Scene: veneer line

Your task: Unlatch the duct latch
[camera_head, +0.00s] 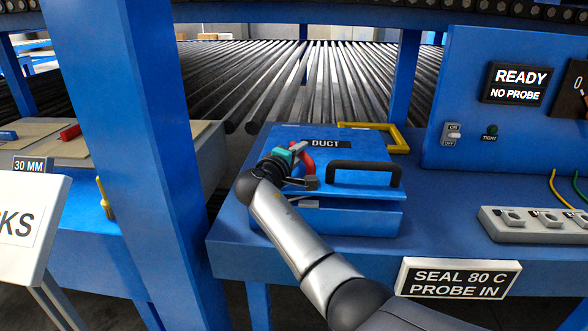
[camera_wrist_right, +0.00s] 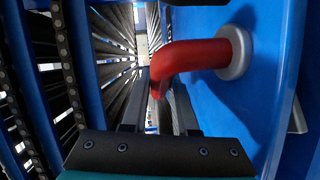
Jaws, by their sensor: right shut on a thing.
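The duct latch (camera_head: 308,165) is a red, bent handle on the blue duct box (camera_head: 350,218), left of and below the DUCT label. In the right wrist view, the latch (camera_wrist_right: 200,54) comes out of a round grey mount on a blue panel and bends, its end between my fingers. My right gripper (camera_head: 301,150) is at the latch and shut on it; the fingers also show in the right wrist view (camera_wrist_right: 158,90). The gripper and wrist hide part of the latch in the head view. My left gripper is not in view.
A black handle (camera_head: 365,166) stands on the duct box right of the latch. A yellow frame (camera_head: 398,138) lies behind it. A blue post (camera_head: 130,130) rises at left. A control panel (camera_head: 460,100) and socket strip (camera_head: 510,235) are at right. Rollers (camera_head: 270,85) run behind.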

